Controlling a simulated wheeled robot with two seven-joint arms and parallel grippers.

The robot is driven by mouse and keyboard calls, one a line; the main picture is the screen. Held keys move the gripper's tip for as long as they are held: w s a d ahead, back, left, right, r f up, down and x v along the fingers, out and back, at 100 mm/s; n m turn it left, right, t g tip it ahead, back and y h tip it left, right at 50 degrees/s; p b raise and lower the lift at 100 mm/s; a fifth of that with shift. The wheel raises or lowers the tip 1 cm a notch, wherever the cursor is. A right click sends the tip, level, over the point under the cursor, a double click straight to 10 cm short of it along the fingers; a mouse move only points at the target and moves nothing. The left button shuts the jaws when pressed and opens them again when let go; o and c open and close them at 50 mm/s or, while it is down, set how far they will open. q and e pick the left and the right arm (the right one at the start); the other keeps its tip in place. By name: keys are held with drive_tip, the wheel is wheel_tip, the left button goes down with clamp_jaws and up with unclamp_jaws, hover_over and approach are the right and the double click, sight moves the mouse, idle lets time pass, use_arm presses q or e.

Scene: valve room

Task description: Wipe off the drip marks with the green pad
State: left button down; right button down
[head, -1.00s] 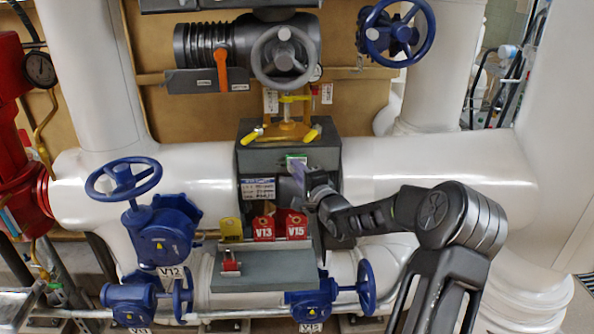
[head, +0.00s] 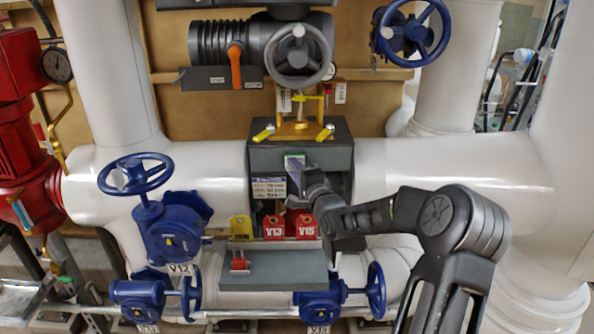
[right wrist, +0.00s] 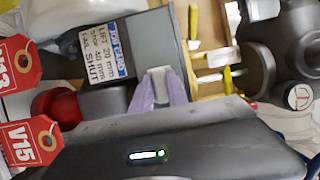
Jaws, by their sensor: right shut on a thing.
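The green pad (head: 294,161) shows as a small green and pale patch at the tips of my right gripper (head: 298,174), against the dark grey box on the white pipe. In the right wrist view my right gripper (right wrist: 160,98) has its pale purple fingers shut on a small pale piece, which I take to be the pad; its green hardly shows there. The dark grey box (head: 335,155) lies behind the fingers. I cannot make out drip marks in either view; the gripper and arm hide part of the box. My left gripper is out of view.
A white label card (head: 270,188) is on the box's left part. Red tags V13 (head: 276,229) and V15 (head: 307,228) and a yellow tag (head: 240,228) stand on a grey shelf (head: 275,268) below. A blue valve wheel (head: 135,174) is to the left. Yellow-handled brass fittings (head: 299,129) sit above.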

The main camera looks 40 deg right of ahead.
drive_tip(key=shift+w+a+b, duration=0.75)
drive_tip(key=shift+w+a, duration=0.2)
drive_tip(key=shift+a, duration=0.3)
drive_tip(key=shift+w+a, duration=0.2)
drive_tip(key=shift+a, duration=0.05)
drive_tip(key=shift+r, duration=0.1)
drive_tip(key=shift+d+r, duration=0.1)
drive_tip(key=shift+r, duration=0.1)
drive_tip(key=shift+s+d, duration=0.3)
drive_tip(key=shift+d, duration=0.1)
drive_tip(key=shift+s+d+f, duration=0.15)
drive_tip(key=shift+s+d, duration=0.75)
drive_tip(key=shift+d, duration=0.15)
